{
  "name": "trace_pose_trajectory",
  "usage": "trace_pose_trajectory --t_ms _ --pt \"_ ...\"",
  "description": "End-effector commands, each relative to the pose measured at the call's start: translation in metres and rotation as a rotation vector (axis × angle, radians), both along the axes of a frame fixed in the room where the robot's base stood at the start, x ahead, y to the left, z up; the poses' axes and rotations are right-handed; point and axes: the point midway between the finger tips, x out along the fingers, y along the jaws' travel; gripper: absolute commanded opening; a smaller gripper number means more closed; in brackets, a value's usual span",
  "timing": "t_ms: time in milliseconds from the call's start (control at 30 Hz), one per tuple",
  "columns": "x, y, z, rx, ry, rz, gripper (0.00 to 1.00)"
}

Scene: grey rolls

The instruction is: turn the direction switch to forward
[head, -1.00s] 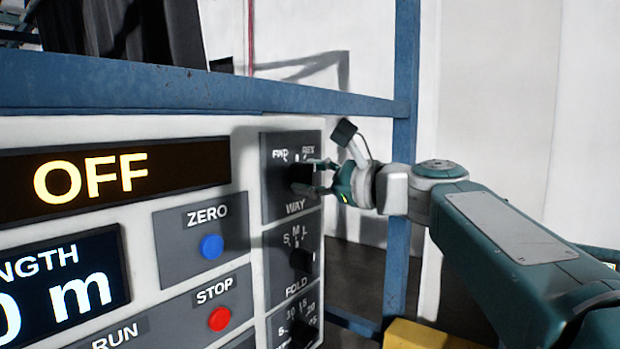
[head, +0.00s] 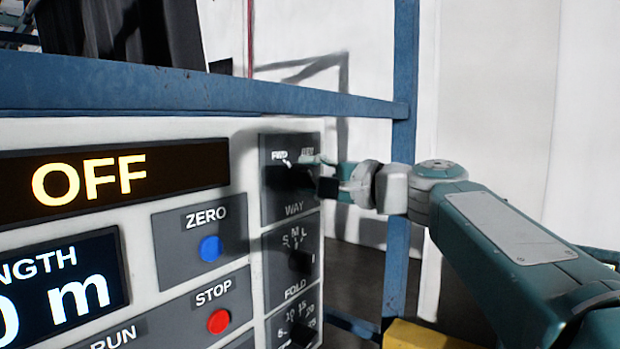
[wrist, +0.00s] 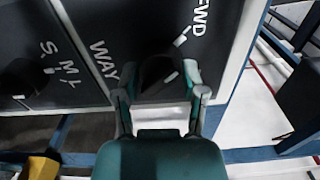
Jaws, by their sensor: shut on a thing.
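The direction switch is the black WAY knob (head: 284,178) at the top of the panel's right column, with FWD on its left and REV on its right. My gripper (head: 312,172) is at the knob from the right and covers part of it. In the wrist view the knob (wrist: 158,78) sits between my two fingers (wrist: 160,100), which are shut on it. A white line on the knob lies roughly toward the FWD tick and label (wrist: 199,18). The REV label is partly covered in the head view.
The FOLD knob (head: 301,260) is just below, with another knob (head: 303,333) under it. A blue ZERO button (head: 211,249) and a red STOP button (head: 219,321) are to the left. The display (head: 100,180) reads OFF. A blue post (head: 404,150) stands behind my wrist.

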Motion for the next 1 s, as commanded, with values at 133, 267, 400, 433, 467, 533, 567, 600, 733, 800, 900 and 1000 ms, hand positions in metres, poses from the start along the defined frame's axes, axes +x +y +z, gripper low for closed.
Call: trace_pose_trajectory --t_ms 133,267,400,433,467,533,567,600,733,800,900,1000 --pt "0.0007 0.0010 -0.0052 -0.034 -0.026 0.005 0.06" --pt "0.0008 0.0010 -0.0057 -0.046 -0.040 0.007 0.06" --pt "0.0008 0.0011 -0.0062 -0.053 -0.045 0.007 0.06" --pt "0.0008 0.0011 -0.0062 -0.053 -0.045 0.007 0.06" --pt "0.0008 0.0011 -0.0063 -0.053 -0.045 0.007 0.06" --pt "0.0009 0.0012 -0.0064 -0.053 -0.045 0.008 0.06" --pt "0.0009 0.0012 -0.0064 -0.053 -0.045 0.008 0.06" --pt "0.0008 0.0013 -0.0064 -0.053 -0.045 0.008 0.06" --pt "0.0008 0.0013 -0.0065 -0.052 -0.044 0.008 0.67" --pt "0.0008 0.0012 -0.0059 -0.051 -0.045 0.008 0.89" --pt "0.0006 0.0010 -0.0045 -0.050 -0.048 0.005 0.89" --pt "0.0005 0.0008 -0.0036 -0.048 -0.049 0.004 0.89"
